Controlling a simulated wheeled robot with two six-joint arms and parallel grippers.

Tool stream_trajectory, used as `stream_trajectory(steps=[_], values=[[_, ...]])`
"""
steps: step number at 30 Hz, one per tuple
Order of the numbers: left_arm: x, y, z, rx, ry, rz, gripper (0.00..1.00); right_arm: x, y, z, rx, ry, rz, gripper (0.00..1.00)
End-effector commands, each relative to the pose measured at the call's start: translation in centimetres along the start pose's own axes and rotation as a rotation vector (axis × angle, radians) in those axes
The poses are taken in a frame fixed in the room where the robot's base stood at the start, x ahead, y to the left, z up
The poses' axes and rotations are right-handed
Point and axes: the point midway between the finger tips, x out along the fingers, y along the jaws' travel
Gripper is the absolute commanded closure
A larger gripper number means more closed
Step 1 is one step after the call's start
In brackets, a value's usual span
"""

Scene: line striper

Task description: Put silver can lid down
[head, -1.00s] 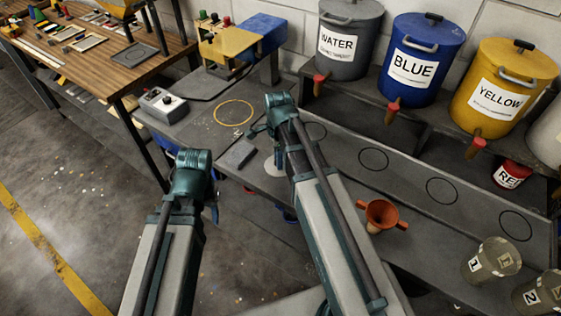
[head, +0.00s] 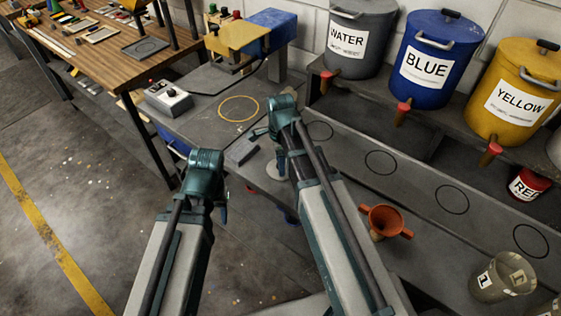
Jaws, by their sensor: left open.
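A pale, roundish thing (head: 273,171) shows at the bench edge, mostly hidden behind my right arm. It may be the silver can lid, but too little shows to be sure. My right gripper (head: 263,134) is over the bench by it; its jaws are hidden by the wrist, so I cannot tell whether they hold anything. My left gripper (head: 224,212) is open, lower and to the left, over the floor in front of the bench. Its jaws are mostly hidden behind its wrist, and no object shows in them.
A yellow ring (head: 239,109) is marked on the bench, with a grey control box (head: 168,98) to its left. An orange funnel (head: 385,221) and a can (head: 502,276) stand to the right. Water (head: 348,41), blue (head: 426,68) and yellow (head: 520,102) drums stand behind.

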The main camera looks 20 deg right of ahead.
Motion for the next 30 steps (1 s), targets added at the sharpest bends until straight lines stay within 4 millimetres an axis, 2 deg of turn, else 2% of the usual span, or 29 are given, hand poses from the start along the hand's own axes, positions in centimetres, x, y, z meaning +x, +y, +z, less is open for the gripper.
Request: stream_trajectory(steps=[14, 20, 30], values=[[-0.7, -0.1, 0.0, 0.000, 0.000, 0.000, 0.50, -0.7, 0.0, 0.0, 0.000, 0.000, 0.000, 0.35], [-2.6, -0.2, 0.1, 0.000, 0.000, 0.000, 0.50, -2.6, 0.0, 0.0, 0.000, 0.000, 0.000, 0.35], [-7.6, -0.7, 0.5, 0.002, 0.000, 0.000, 0.50, -7.6, 0.0, 0.0, 0.000, 0.000, 0.000, 0.35]])
